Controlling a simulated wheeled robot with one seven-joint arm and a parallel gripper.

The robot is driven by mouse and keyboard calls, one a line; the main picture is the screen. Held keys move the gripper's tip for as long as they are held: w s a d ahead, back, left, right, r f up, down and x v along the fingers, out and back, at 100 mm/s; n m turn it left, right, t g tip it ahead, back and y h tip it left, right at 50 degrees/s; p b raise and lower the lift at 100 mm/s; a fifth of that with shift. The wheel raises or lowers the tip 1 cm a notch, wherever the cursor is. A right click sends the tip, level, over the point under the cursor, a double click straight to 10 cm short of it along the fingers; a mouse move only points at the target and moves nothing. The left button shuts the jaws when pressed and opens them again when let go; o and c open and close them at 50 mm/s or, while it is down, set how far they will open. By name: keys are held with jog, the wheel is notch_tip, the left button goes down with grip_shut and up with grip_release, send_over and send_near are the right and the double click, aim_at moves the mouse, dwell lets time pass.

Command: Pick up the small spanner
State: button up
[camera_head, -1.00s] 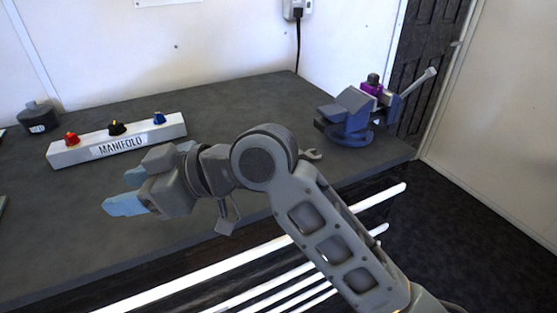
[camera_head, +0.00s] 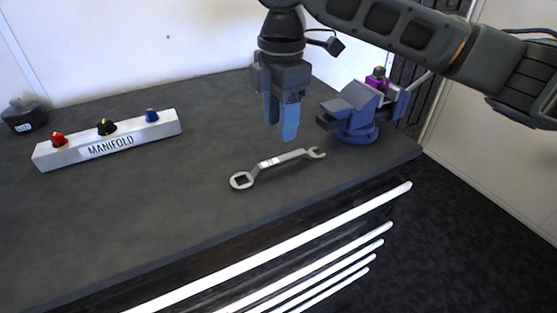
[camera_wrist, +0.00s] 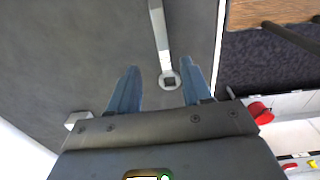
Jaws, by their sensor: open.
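A grey metal spanner (camera_head: 280,160) lies flat on the dark bench top, with a ring end at the left and an open jaw at the right. My gripper (camera_head: 280,130) points down above the bench, just behind the spanner's handle in the head view. Its blue fingers are apart and nothing is between them. In the wrist view, the spanner's handle (camera_wrist: 160,28) runs up from its ring end, which shows between the open fingers (camera_wrist: 160,72). The spanner lies below the fingertips, apart from them.
A blue vice (camera_head: 352,112) with a purple part (camera_head: 377,80) stands right of my gripper. The bench (camera_head: 150,200) is clear around the spanner.

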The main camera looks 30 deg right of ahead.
aim_at(279, 159)
jog(key=shift+d+f, duration=0.1)
jog(key=shift+d, duration=0.2)
jog(key=shift+f, duration=0.85)
jog(key=shift+s+a+f+p, duration=0.1)
jog(key=shift+a+f+p, duration=0.15)
jog(key=shift+f, duration=1.2)
jog(key=shift+s+a+f+p, duration=0.1)
jog(key=shift+a+f, duration=0.1)
jog(key=shift+f, duration=1.2)
jog(key=shift+f, duration=0.25)
grip_shut()
